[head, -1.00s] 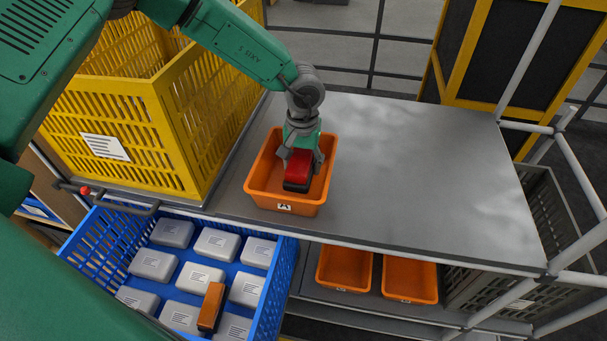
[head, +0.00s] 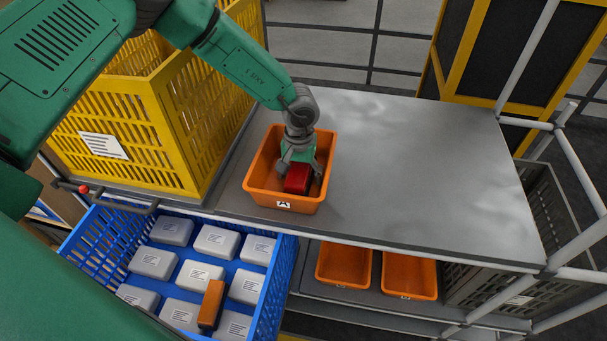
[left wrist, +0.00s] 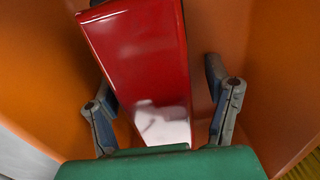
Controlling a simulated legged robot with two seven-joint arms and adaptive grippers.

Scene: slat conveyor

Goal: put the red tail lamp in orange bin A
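The red tail lamp (head: 298,179) is inside orange bin A (head: 284,202), low down near its front right part. The bin stands on the grey table and carries a label with the letter A. My left gripper (head: 300,170) reaches down into the bin over the lamp. In the left wrist view, the lamp (left wrist: 140,55) lies between my two spread fingers (left wrist: 160,95). A gap shows between the lamp and the right-hand finger; the left-hand finger is close to its edge. The lamp's underside is hidden. My right gripper is not in view.
A yellow slatted crate (head: 130,130) stands left of the bin. A blue crate (head: 278,290) below holds several grey boxes and an orange-brown piece (head: 211,303). Two more orange bins (head: 408,277) sit on a lower shelf. The table's right part (head: 430,170) is clear.

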